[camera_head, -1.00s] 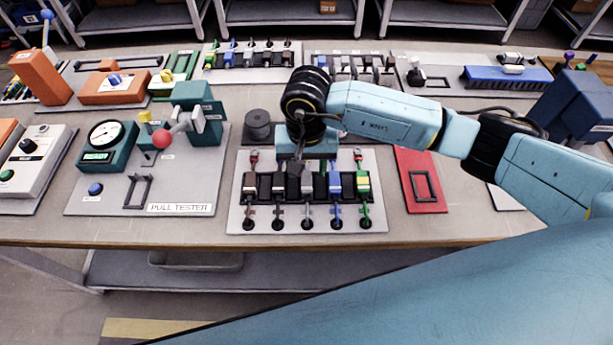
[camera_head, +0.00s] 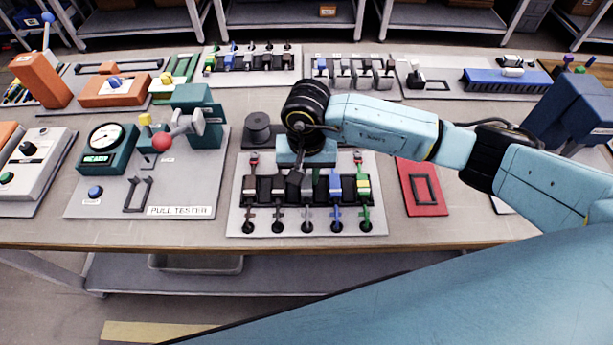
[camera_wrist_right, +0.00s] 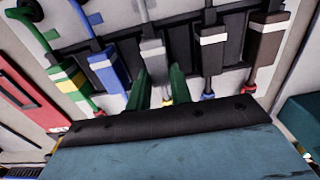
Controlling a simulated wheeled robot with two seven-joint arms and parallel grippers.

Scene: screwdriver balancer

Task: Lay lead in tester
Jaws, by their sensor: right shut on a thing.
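Several leads lie side by side in a black-slotted rack (camera_head: 377,222). The grey lead (camera_head: 307,206) is the middle one, between a black lead and a blue lead. My right gripper (camera_head: 297,177) reaches over the rack from behind. In the right wrist view its two green fingers (camera_wrist_right: 161,84) are shut on the grey lead (camera_wrist_right: 152,48), which is still in its slot. The pull tester (camera_head: 200,172) stands left of the rack, with a round gauge, a red-knobbed lever and a dark frame on its plate. My left gripper is out of view.
A red plate with a dark frame (camera_head: 407,202) lies right of the rack. More fixtures line the back of the bench, including another lead rack (camera_head: 252,77).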

